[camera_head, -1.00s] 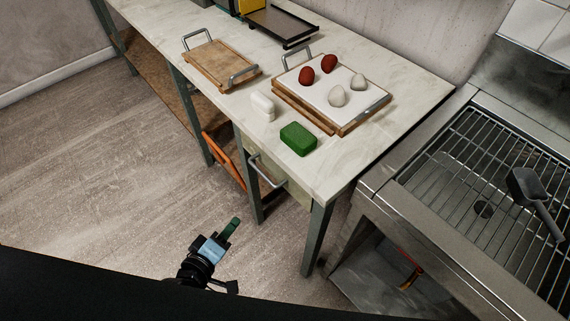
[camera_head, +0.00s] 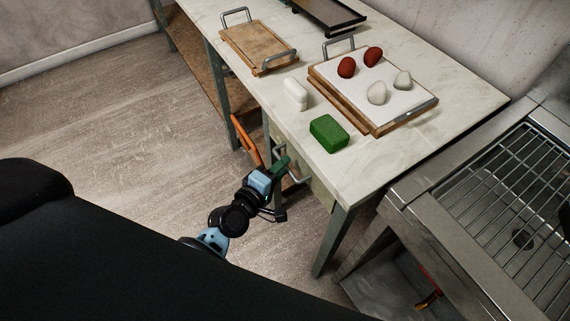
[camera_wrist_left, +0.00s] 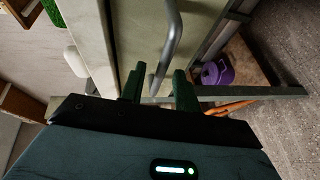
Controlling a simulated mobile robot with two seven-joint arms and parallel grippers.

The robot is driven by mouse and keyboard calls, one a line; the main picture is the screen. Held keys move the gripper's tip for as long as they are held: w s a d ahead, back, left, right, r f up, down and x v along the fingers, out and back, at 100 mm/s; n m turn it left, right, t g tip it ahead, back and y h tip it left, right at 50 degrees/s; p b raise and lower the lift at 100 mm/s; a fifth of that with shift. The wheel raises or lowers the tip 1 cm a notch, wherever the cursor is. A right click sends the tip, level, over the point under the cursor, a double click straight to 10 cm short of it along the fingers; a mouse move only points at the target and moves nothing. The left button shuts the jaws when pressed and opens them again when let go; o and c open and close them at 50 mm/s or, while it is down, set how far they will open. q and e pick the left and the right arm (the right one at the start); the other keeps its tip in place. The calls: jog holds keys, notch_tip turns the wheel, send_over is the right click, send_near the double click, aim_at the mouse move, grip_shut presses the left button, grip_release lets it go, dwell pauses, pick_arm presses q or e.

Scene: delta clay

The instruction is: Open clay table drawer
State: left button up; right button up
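The clay table (camera_head: 440,130) has a marbled top and grey-green legs. Its pale green drawer (camera_head: 318,186) looks shut under the near edge. The drawer's metal handle (camera_head: 295,178) is partly hidden by my left gripper (camera_head: 282,166). In the left wrist view the drawer front (camera_wrist_left: 138,28) is large and close, with the curved handle (camera_wrist_left: 172,45) ahead of my left gripper (camera_wrist_left: 158,86). Its two green fingers are apart, and the handle's lower end lies near the gap between them. I cannot tell whether they touch it. My right gripper is not in view.
On the tabletop are a green block (camera_head: 328,133), a white block (camera_head: 295,94), a wooden tray (camera_head: 258,46) and a board with red and white lumps (camera_head: 400,115). A metal grill unit (camera_head: 400,210) stands close on the right. Open floor (camera_head: 110,120) lies left.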

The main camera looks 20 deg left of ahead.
pick_arm(q)
jog(key=shift+x, duration=1)
grip_shut()
